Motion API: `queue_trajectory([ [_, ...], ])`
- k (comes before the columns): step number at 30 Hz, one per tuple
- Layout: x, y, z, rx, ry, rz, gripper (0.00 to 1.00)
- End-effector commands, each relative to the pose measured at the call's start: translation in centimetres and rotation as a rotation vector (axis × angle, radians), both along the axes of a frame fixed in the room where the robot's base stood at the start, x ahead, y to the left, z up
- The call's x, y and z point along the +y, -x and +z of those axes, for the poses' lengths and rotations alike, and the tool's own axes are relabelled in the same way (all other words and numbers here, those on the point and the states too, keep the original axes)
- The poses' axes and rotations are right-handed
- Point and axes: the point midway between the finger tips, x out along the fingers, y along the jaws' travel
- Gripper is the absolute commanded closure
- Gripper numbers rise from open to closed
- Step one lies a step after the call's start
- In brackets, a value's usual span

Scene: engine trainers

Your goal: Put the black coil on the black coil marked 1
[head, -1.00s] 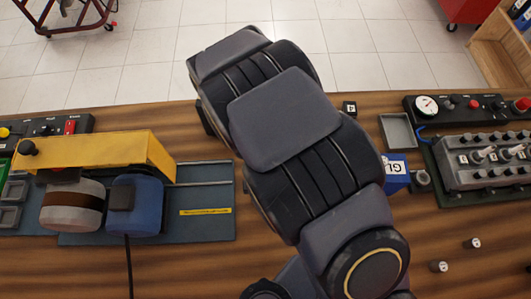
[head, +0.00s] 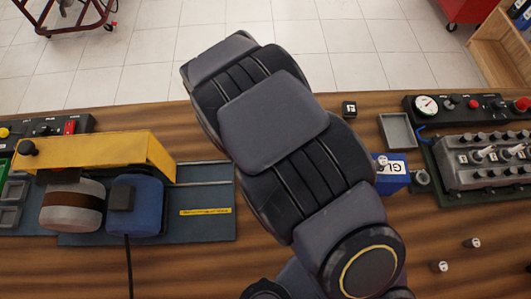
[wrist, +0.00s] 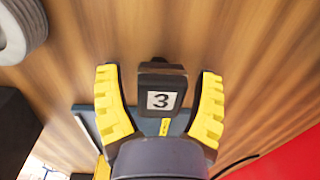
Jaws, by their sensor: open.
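In the wrist view a black block (wrist: 160,80) with a white label "3" sits between the two yellow fingers of my gripper (wrist: 160,105). The fingers are open, with a gap visible on both sides of the block. In the head view a small black block (head: 349,109) with a white label, perhaps "4", stands on the bench beyond my arm. I cannot tell whether either block is a coil. I make out no black coil marked 1. My arm hides the middle of the bench and my gripper in the head view.
A yellow and blue grinder (head: 98,157) stands left on a blue-grey base plate (head: 205,225). To the right are a blue box (head: 394,181), a grey tray (head: 397,131) and an engine block (head: 475,174). Small white-topped pieces (head: 439,266) stand at the right front.

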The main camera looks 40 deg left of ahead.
Motion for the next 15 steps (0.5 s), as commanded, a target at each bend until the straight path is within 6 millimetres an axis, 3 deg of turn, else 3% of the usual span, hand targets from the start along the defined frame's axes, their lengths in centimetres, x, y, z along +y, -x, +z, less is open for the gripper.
queue_trajectory([
  [15, 0.1, 0.0, 2.5, 0.003, -0.001, -0.002, 0.33],
])
